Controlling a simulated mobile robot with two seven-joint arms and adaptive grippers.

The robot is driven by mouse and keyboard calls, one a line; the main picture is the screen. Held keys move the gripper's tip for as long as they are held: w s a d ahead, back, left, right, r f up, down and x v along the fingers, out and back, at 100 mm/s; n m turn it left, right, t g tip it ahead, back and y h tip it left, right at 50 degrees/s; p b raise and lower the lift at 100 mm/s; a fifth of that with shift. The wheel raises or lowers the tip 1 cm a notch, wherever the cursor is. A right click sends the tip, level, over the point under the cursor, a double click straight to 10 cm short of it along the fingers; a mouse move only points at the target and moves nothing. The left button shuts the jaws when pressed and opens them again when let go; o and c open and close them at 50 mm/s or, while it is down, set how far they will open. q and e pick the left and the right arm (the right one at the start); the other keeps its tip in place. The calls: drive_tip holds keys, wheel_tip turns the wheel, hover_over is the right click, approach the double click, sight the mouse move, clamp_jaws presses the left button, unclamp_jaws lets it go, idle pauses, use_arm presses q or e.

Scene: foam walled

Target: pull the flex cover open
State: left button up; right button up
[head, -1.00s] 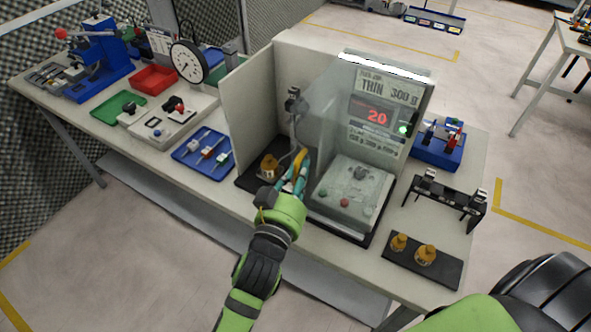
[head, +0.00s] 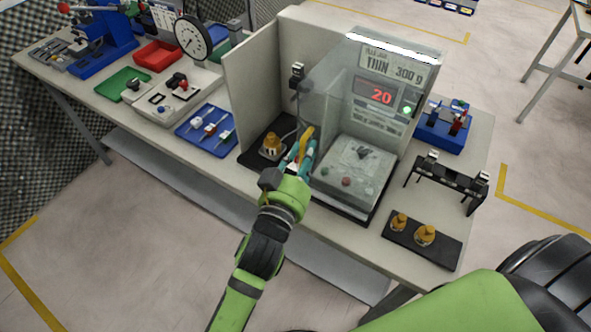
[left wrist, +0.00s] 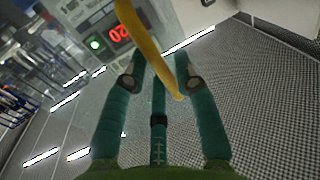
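The clear flex cover (head: 326,104) stands over the test bay, in front of the panel reading a red 20. It is see-through, so its exact edges are hard to tell. A yellow bar (head: 306,138), which looks like its handle, stands at the cover's lower left. My left gripper (head: 298,153) is at this bar. In the left wrist view the yellow bar (left wrist: 150,50) passes between the teal fingers of the left gripper (left wrist: 160,84). Gaps show beside the bar, so the fingers look open around it. My right gripper is out of view.
A grey side wall (head: 252,100) stands left of the bay. A brass weight (head: 272,145) sits behind my fingers. A grey button box (head: 352,168) is inside the bay. A black rack (head: 447,180) and a dark mat (head: 440,246) with two brass weights lie right. A blue tray (head: 206,131) lies left.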

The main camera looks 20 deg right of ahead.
use_arm(q)
drive_tip(key=v, duration=1.1)
drive_tip(key=shift+s, duration=0.2)
drive_tip(key=shift+a, duration=0.1)
drive_tip(key=a+f+n+g+y+b, duration=0.15)
drive_tip(key=a+f, duration=0.35)
drive_tip(key=f, duration=0.7)
drive_tip(key=s+a+f+g+y+p, duration=0.1)
drive_tip(key=a+f+g+y, duration=0.2)
drive_tip(key=f, duration=1)
drive_tip(key=a+f+n+g+y+b, duration=0.1)
drive_tip(key=a+f+y, duration=0.35)
drive_tip(key=f, duration=0.75)
drive_tip(key=s+a+f+n+g+y, duration=0.1)
drive_tip(key=s+a+f+g, duration=0.2)
drive_tip(key=s+a+f, duration=0.9)
drive_tip(key=s+a+f+n+g+y, duration=0.1)
drive_tip(key=s+a+f+g, duration=0.1)
drive_tip(key=s, duration=0.5)
drive_tip(key=s+a+f+n+g+b, duration=0.1)
drive_tip(key=s+a+f+g, duration=0.1)
drive_tip(key=s+a+f, duration=0.3)
drive_tip(key=s+f, duration=0.1)
drive_tip(key=s, duration=0.2)
drive_tip(key=shift+a+y, duration=0.25)
drive_tip(key=shift+y, duration=0.15)
